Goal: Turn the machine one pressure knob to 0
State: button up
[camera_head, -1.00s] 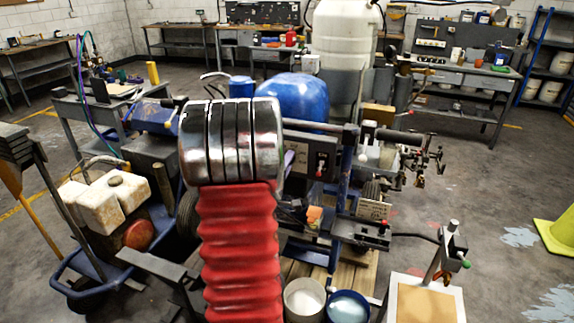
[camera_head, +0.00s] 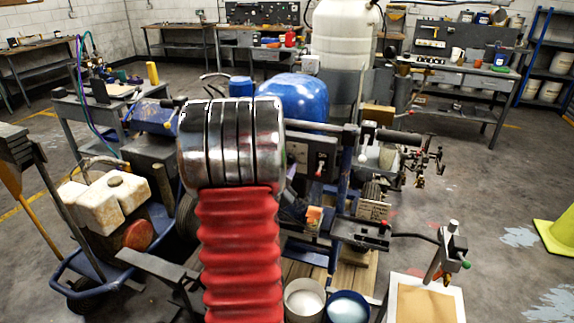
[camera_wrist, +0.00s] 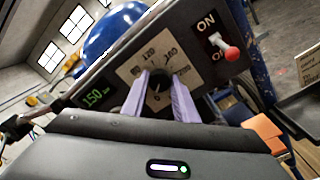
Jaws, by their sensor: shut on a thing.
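In the wrist view, the dark round pressure knob (camera_wrist: 158,82) sits on a beige dial plate (camera_wrist: 132,68) with printed marks. The exact setting of its pointer is hard to read. The two pale purple fingers of my gripper (camera_wrist: 158,94) are shut on the knob, one on each side. A green digital display (camera_wrist: 93,96) left of the dial reads about 150. In the head view, the machine's control panel (camera_head: 325,150) shows just right of my arm, which hides the knob and gripper.
An orange block (camera_wrist: 262,128) and a dark bracket lie lower right. In the head view, a blue tank (camera_head: 300,95) is behind the panel and two buckets (camera_head: 303,298) stand below.

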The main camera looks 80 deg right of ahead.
jog(key=shift+w+f+n, duration=0.15)
jog(key=shift+n, duration=0.95)
jog(key=o, duration=1.1)
jog(key=shift+c, duration=0.2)
jog(key=a, duration=1.2)
jog(key=shift+w, duration=0.25)
